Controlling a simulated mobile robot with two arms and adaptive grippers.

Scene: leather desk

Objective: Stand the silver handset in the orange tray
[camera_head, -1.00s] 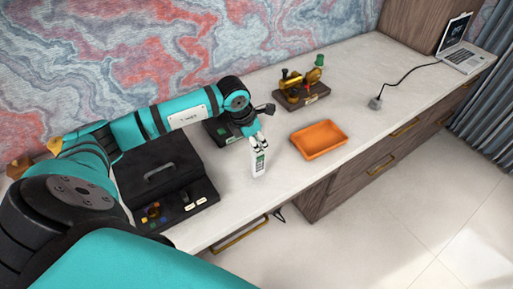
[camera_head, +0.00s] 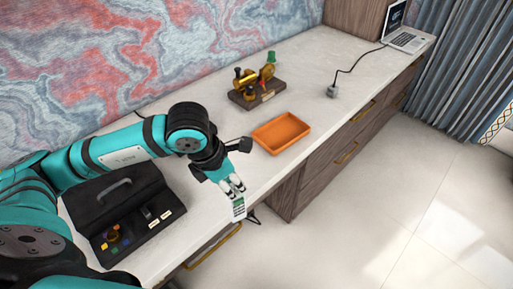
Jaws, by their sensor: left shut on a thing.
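The silver handset (camera_head: 239,207) hangs from my left gripper (camera_head: 234,189), which is shut on its upper end. My right gripper is not in view.
A black case (camera_head: 112,201) with small items stands left of the gripper. A brass device on a dark base (camera_head: 257,92) stands behind the tray. A grey plug (camera_head: 332,91) with a cable leads to a laptop (camera_head: 404,38).

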